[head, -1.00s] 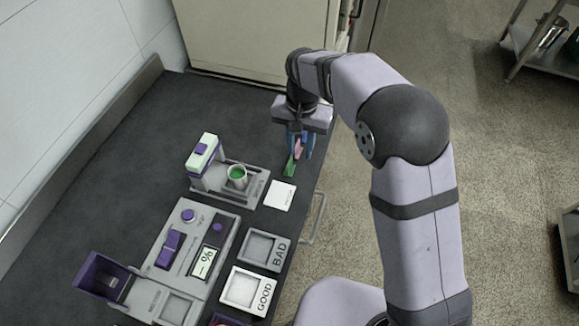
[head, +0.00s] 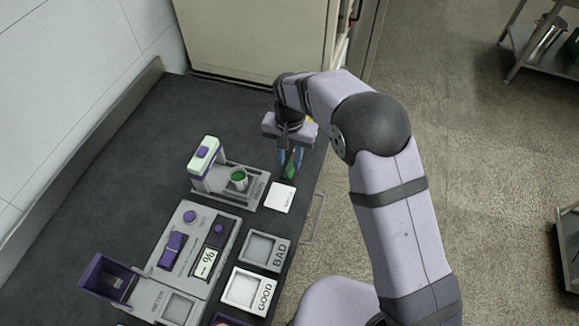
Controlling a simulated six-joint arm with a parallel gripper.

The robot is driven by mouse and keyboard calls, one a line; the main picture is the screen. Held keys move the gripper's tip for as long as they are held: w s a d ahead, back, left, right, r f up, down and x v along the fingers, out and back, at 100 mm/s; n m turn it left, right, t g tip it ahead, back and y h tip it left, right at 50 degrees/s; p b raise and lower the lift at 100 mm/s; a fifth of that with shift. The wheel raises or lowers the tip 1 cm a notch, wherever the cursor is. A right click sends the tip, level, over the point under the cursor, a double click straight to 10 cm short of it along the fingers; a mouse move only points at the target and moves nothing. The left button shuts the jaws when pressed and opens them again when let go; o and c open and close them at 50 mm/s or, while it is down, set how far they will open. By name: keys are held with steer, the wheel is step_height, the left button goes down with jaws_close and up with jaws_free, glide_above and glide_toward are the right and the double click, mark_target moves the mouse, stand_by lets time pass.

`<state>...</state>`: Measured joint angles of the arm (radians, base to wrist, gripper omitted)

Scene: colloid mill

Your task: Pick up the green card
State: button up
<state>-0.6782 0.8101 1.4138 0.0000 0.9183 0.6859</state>
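The green card (head: 290,169) lies near the right edge of the dark counter, just beyond a small white card. My gripper (head: 288,166) points down over it. Its two bluish fingers stand apart, one to each side of the green card, and look open. The fingers cover part of the card. I cannot tell whether they touch it or how high above the counter they are.
The white card (head: 280,197) lies close in front of my gripper. A grey device (head: 203,161) with a cup of green stuff (head: 238,178) stands to the left. The BAD tray (head: 264,251), GOOD tray (head: 249,291) and a meter (head: 190,249) are nearer. The far counter is clear.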

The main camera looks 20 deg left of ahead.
mark_target(290, 168)
steer(key=shift+f+p, duration=0.3)
steer(key=shift+f, duration=1.2)
jaws_close()
steer(key=shift+r, duration=0.15)
